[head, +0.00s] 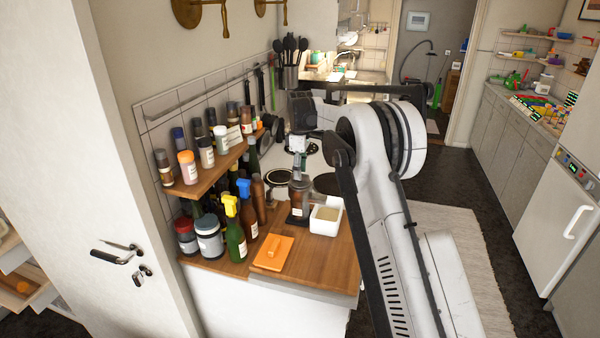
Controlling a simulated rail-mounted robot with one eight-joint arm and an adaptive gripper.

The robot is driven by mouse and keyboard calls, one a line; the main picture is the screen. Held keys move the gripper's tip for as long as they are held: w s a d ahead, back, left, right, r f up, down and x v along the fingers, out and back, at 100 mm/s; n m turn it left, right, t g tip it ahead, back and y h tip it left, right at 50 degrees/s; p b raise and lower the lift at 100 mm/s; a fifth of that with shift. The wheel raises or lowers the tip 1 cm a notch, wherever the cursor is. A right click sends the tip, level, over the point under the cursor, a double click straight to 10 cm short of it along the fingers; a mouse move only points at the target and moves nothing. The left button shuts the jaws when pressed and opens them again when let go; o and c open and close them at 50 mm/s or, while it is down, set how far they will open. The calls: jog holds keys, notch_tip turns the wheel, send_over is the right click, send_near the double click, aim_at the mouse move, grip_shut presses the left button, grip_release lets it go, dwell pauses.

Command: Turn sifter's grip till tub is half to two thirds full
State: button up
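The white square tub (326,216) stands on the wooden worktop and holds something pale beige. Its exact fill level is hard to judge from here. A dark, upright device with a brownish body, which looks like the sifter (299,203), stands just left of the tub, close to it. My gripper (298,160) points down over the top of this device, around or just above its grip. The fingers are too small and dark to tell whether they are open or shut on it. I cannot see any powder falling.
Several bottles and jars crowd the left, below a wooden spice shelf (205,172). The hob (290,178) lies behind. The worktop's front right corner is clear.

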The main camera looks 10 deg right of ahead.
jog(key=shift+f, duration=0.8)
jog(key=shift+c, duration=0.2)
grip_shut()
jog(key=shift+m, duration=0.3)
